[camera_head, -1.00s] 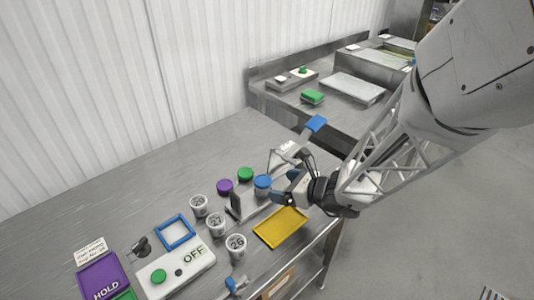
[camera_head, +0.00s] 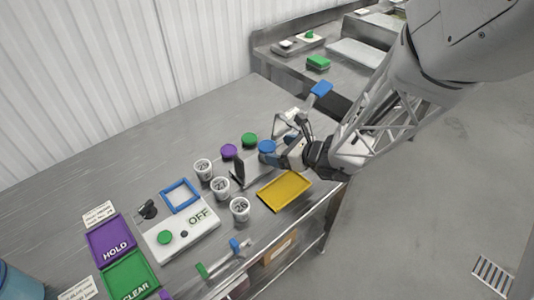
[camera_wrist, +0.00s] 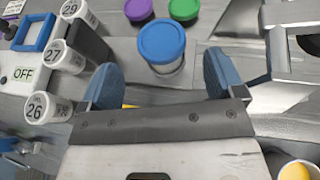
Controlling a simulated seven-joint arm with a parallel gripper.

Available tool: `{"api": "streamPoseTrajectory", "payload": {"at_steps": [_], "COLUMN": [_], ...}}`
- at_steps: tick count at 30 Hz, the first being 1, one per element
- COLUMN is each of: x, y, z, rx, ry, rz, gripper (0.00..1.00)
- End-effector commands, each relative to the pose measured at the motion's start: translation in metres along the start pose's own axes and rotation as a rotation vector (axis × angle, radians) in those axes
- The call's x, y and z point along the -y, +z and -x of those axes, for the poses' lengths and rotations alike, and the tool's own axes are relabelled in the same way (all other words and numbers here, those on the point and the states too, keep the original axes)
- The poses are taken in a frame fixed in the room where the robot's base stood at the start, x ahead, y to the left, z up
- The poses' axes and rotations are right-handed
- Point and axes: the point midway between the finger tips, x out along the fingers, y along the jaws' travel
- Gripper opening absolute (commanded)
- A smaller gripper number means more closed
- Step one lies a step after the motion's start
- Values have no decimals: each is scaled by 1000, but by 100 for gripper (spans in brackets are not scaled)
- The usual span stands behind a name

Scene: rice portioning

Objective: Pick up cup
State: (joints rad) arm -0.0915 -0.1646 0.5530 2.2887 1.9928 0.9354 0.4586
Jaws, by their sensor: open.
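A cup with a blue lid (camera_head: 267,146) stands upright on the steel table. In the wrist view the blue-lidded cup (camera_wrist: 162,42) is ahead of and roughly between my two blue-padded fingers. My gripper (camera_head: 282,155) is open and empty beside this cup, and in the wrist view my gripper (camera_wrist: 160,72) shows wide apart fingers. A purple-lidded cup (camera_head: 229,151) and a green-lidded cup (camera_head: 249,140) stand just beyond. White numbered cups stand to the left, marked 26 (camera_head: 240,208) and 27 (camera_head: 221,188), with another (camera_head: 203,169) behind them.
A yellow tray (camera_head: 284,190) lies by the table's front edge near my gripper. A dark upright plate (camera_head: 238,170) stands between the numbered and lidded cups. A white OFF box (camera_head: 182,236), a blue frame (camera_head: 180,195), and HOLD (camera_head: 110,240) and CLEAR (camera_head: 130,276) trays are left. The table's back is clear.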

Motion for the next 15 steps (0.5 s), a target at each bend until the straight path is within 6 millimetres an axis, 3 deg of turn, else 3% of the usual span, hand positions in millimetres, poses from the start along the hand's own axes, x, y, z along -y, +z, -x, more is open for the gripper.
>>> {"api": "streamPoseTrajectory", "payload": {"at_steps": [8,15], "x": [0,0], "y": [0,0], "z": [-1,-14], "rx": [0,0], "ry": [0,3], "rz": [0,0], "gripper": [88,88]}}
